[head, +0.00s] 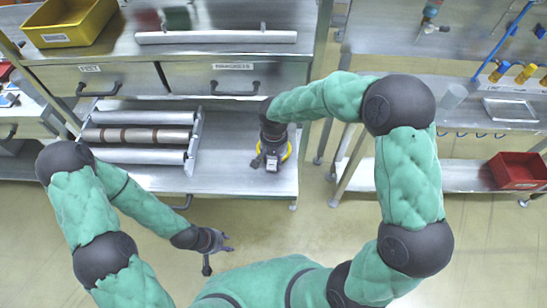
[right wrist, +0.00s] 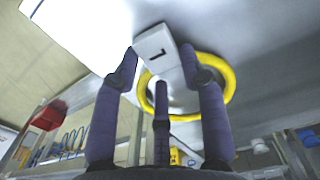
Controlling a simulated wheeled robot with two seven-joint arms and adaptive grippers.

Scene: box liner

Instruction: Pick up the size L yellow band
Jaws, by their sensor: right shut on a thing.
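The yellow band (right wrist: 229,85) is a ring that shows behind my right fingers in the right wrist view. A white block tag (right wrist: 155,48) with a dark mark like an L sits at its near edge. My right gripper (right wrist: 160,65) is shut on this tag, with a finger on each side. In the head view the right gripper (head: 270,160) points down at the right end of the metal shelf, and part of the yellow band (head: 287,152) shows beside it. Whether the band touches the shelf I cannot tell. My left gripper (head: 222,248) is open and empty over the floor.
A rack of rollers (head: 140,135) stands left on the shelf (head: 235,180). Drawers (head: 210,78) are behind it, with a yellow bin (head: 68,22) above. A red bin (head: 518,170) sits on the right shelf. The floor between the benches is clear.

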